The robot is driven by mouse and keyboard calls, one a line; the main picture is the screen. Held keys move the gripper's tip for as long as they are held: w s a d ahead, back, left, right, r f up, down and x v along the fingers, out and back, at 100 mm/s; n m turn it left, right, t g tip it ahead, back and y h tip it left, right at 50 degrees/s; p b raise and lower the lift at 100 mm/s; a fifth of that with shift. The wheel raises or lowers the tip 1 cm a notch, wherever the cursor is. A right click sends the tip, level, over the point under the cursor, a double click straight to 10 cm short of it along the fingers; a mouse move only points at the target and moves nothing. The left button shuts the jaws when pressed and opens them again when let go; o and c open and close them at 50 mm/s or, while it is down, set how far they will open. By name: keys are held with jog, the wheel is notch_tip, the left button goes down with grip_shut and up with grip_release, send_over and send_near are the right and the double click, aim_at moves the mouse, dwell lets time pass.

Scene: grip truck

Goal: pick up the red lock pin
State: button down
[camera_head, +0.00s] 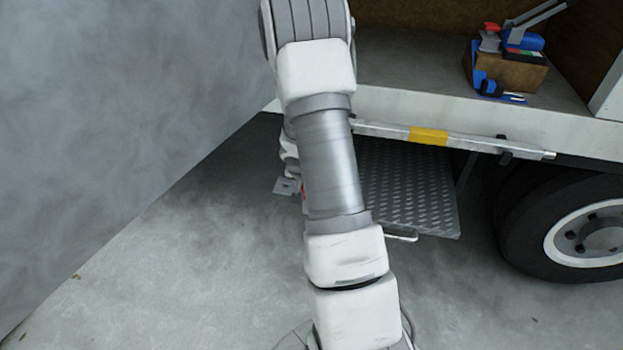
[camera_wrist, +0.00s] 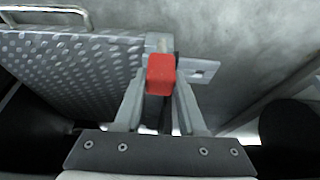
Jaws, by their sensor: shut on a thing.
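The red lock pin (camera_wrist: 161,75) shows in the wrist view as a red block between the two fingers of my gripper (camera_wrist: 160,92). My gripper is shut on it. A grey metal bracket plate (camera_wrist: 200,70) lies just beyond and to the right of the pin, beside the tread-plate ramp (camera_wrist: 70,65). I cannot tell whether the pin is still seated in a fitting.
The truck bed (camera_head: 400,75) stands behind, with a bumper bar (camera_head: 470,144) below its edge. A box of tools (camera_head: 505,70) sits on the bed. A wheel (camera_head: 580,230) is at the right. A grey wall (camera_head: 120,90) is at the left. The concrete floor (camera_head: 200,270) in front is clear.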

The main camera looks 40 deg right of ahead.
jog(key=s+a+b, duration=0.4)
jog(key=s+a, duration=0.2)
jog(key=shift+w+a+r+p, duration=0.1)
jog(key=shift+a+r+p, duration=0.1)
jog(key=shift+r+p, duration=1.15)
jog(key=shift+a+r+p, duration=0.15)
jog(key=shift+r+p, duration=1.05)
jog(key=shift+r, duration=0.25)
